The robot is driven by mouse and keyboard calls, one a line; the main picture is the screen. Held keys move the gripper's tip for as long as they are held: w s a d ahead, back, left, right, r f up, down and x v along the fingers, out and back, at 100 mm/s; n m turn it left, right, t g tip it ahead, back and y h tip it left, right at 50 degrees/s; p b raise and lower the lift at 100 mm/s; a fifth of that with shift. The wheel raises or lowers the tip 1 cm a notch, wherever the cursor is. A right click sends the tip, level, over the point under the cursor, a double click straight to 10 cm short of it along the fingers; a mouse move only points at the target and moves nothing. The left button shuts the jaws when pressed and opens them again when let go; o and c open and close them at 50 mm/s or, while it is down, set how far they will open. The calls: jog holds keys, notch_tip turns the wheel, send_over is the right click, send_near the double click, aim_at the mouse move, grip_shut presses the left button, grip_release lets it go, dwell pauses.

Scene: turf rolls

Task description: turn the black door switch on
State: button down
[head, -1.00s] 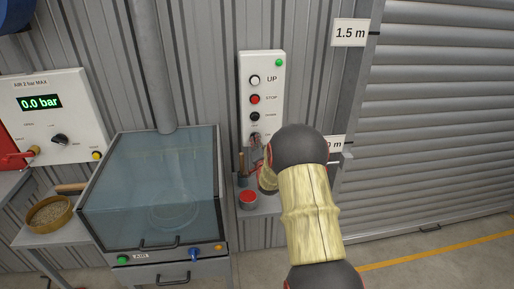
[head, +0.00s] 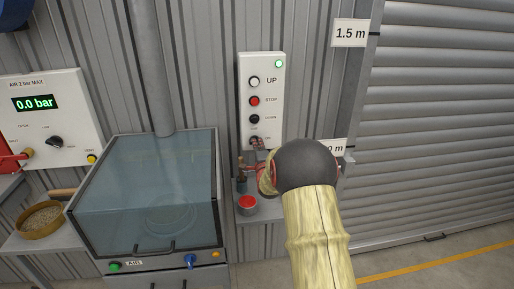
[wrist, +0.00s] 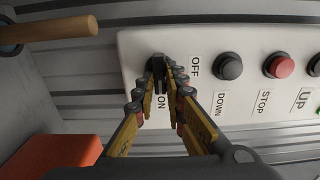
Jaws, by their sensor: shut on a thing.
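The black door switch (wrist: 158,65) is at the lower end of a white control panel (head: 262,70), below its round buttons. In the wrist view, its handle sits between my fingertips and appears to point toward the ON label (wrist: 160,103); the OFF label (wrist: 195,67) lies to its right. My gripper (wrist: 163,76) is shut on the switch handle, with a finger on either side. In the head view my gripper is small at the panel's lower edge, and my arm hides part of it. The green lamp (head: 279,63) at the panel's top right looks bright.
The black DOWN button (wrist: 229,66) and red STOP button (wrist: 280,65) are close beside my gripper. A red-topped can (head: 247,203) stands below on a small shelf. A glass-fronted cabinet (head: 150,195) is at left. The roller door (head: 440,130) at right is down.

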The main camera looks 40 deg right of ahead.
dwell(0.4)
jog(key=c, duration=1.8)
grip_release()
jog(key=shift+c, duration=0.2)
jog(key=v, duration=1.2)
jog(key=shift+d, duration=0.1)
